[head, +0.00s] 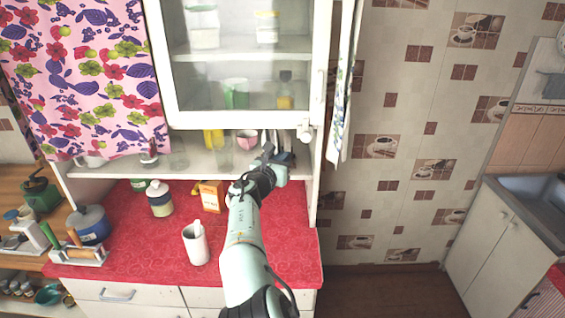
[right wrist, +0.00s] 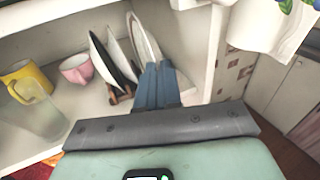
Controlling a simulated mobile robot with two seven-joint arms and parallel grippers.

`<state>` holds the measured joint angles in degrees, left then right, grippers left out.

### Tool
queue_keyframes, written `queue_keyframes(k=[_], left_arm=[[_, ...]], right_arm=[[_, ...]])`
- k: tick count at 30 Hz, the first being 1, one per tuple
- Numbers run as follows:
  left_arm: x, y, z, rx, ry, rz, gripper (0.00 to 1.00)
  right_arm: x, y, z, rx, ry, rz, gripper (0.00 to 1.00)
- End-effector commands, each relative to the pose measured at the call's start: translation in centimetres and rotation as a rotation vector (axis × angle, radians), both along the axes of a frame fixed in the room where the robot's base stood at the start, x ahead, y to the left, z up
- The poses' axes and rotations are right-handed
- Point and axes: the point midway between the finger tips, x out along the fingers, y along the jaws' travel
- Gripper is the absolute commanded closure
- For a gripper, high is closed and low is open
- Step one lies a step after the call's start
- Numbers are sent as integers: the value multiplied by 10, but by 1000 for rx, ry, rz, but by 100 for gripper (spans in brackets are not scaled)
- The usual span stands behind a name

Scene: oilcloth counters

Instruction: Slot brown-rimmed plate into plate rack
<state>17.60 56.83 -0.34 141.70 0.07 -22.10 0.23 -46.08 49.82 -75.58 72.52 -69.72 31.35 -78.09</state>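The plate rack (right wrist: 113,95) is wooden and stands on the open shelf, mostly hidden by plates. In the right wrist view, two pale plates, a dark-edged one (right wrist: 102,62) and one beside it (right wrist: 121,54), stand on edge in it. The rightmost plate (right wrist: 142,38), which I take for the brown-rimmed plate, stands nearly upright to their right; its rim colour is hard to tell. My right gripper (right wrist: 158,66) has its fingers close together at this plate's near lower edge and looks shut on it. In the head view my right gripper (head: 277,160) reaches into the shelf. My left gripper is out of view.
A pink bowl (right wrist: 77,69), a yellow mug (right wrist: 27,80) and a clear glass (right wrist: 38,108) stand left of the rack. The shelf's side wall (right wrist: 203,60) is close on the right. A glass-door cabinet (head: 243,65) hangs above. A white cup (head: 196,244) stands on the red counter.

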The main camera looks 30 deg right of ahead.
Motion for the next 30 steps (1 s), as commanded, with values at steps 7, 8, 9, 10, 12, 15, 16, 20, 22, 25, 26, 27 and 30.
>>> queue_keyframes(k=[7, 8, 9, 10, 12, 15, 16, 20, 22, 25, 26, 27, 30], left_arm=[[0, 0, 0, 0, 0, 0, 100], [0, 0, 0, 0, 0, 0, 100], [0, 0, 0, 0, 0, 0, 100], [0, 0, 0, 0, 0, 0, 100], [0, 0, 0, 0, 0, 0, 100], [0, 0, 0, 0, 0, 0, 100], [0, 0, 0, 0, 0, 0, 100], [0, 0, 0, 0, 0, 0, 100], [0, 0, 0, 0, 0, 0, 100], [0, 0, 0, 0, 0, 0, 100], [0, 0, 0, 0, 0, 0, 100], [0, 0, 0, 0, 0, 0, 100], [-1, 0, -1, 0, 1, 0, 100]], right_arm=[[16, -9, -1, 0, -1, 0, 100], [18, -10, -1, -1, -2, 0, 100], [20, -11, -1, 0, -1, -1, 100], [22, -12, -2, 0, -2, -1, 100], [26, -15, -2, 0, -3, -2, 100], [32, -18, -2, 0, -3, -1, 100], [34, -19, -2, -1, -2, -1, 100], [42, -24, -3, 0, -2, -1, 100], [46, -26, -3, 0, -3, -1, 100], [53, -29, -4, -2, -2, -1, 100], [55, -30, -4, -1, -2, 0, 100], [57, -31, -4, 0, -4, 0, 100], [60, -33, -6, 1, -1, -1, 100]])
